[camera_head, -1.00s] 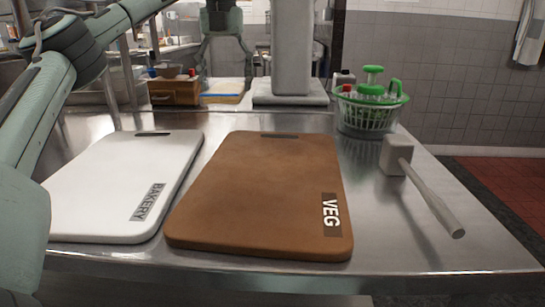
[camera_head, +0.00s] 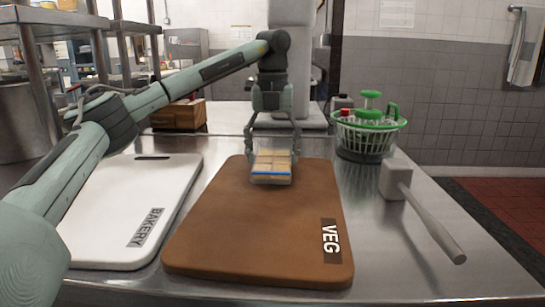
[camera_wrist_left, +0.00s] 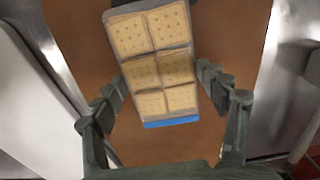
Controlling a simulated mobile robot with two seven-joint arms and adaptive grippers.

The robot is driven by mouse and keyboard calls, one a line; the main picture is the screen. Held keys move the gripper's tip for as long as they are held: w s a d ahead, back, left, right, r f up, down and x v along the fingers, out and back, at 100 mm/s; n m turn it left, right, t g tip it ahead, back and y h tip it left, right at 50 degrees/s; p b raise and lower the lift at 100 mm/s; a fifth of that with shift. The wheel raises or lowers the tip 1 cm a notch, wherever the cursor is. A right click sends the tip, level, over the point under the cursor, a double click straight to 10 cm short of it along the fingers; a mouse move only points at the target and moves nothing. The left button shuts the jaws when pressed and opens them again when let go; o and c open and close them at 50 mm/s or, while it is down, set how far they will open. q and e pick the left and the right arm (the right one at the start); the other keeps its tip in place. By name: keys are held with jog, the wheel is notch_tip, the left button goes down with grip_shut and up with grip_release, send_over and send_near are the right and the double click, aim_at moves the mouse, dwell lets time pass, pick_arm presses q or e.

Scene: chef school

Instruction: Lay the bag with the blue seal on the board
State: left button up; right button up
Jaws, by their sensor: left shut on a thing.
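The bag with the blue seal (camera_head: 271,167) is a clear bag of square crackers at the far end of the brown board marked VEG (camera_head: 250,225). My left gripper (camera_head: 272,150) is shut on the bag, with one finger on each side. In the left wrist view the bag (camera_wrist_left: 155,60) lies between the fingers (camera_wrist_left: 162,85), its blue seal edge toward the palm, with the brown board (camera_wrist_left: 75,25) under it. I cannot tell whether the bag touches the board. My right gripper is not seen.
A white board marked BAKERY (camera_head: 125,215) lies to the left of the brown one. A wooden box (camera_head: 180,116) is at the back left.

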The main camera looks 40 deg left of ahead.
pick_arm(q)
jog(key=shift+f, duration=0.45)
jog(key=o, duration=1.2)
jog(key=shift+f, duration=0.1)
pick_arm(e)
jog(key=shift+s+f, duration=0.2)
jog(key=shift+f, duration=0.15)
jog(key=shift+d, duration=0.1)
